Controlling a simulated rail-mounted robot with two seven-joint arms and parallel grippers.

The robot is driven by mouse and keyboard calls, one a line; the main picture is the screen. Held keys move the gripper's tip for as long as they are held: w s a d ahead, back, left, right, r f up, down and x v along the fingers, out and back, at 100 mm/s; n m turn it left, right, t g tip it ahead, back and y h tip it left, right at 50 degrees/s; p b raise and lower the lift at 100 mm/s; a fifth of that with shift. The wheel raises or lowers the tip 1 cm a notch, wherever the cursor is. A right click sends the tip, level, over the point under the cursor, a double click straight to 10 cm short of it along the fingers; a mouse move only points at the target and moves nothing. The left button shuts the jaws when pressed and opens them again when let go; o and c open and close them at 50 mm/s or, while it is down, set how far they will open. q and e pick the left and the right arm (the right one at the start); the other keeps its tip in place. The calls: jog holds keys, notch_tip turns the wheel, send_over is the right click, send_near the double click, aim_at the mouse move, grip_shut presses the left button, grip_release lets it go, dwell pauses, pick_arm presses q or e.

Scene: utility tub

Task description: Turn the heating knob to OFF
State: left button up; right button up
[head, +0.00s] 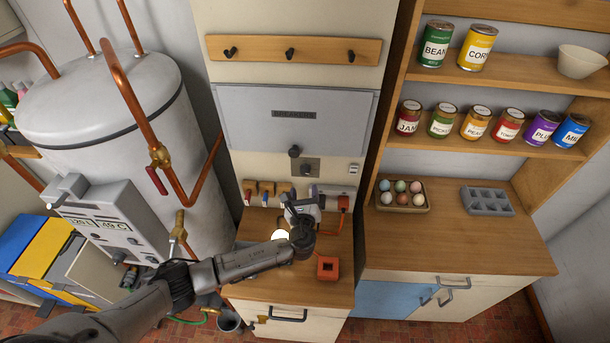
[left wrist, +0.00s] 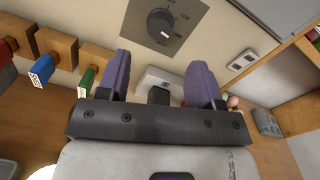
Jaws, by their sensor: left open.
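The heating knob (left wrist: 160,24) is a dark round knob on a grey metal plate on the wall, with a white mark at its lower right; the small lettering around it is unreadable. In the head view it is the small dark knob (head: 305,168) on the plate below the breaker panel. My left gripper (left wrist: 160,76) is open, its two purple-grey fingers apart with nothing held between them. It points toward the wall, below the knob in the wrist view and apart from it. In the head view the left gripper (head: 300,201) is above the wooden counter. My right gripper is not in view.
The breaker panel (head: 250,120) is above the knob. A white switch (left wrist: 242,60) is to the right. An orange box (head: 327,267) sits on the counter (head: 270,287). Copper pipes and a tank (head: 110,100) stand left.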

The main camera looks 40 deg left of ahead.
aim_at(305, 174)
pick_arm(q)
jog(key=x, duration=0.7)
jog(key=shift+a, duration=0.1)
jog(key=c, duration=0.9)
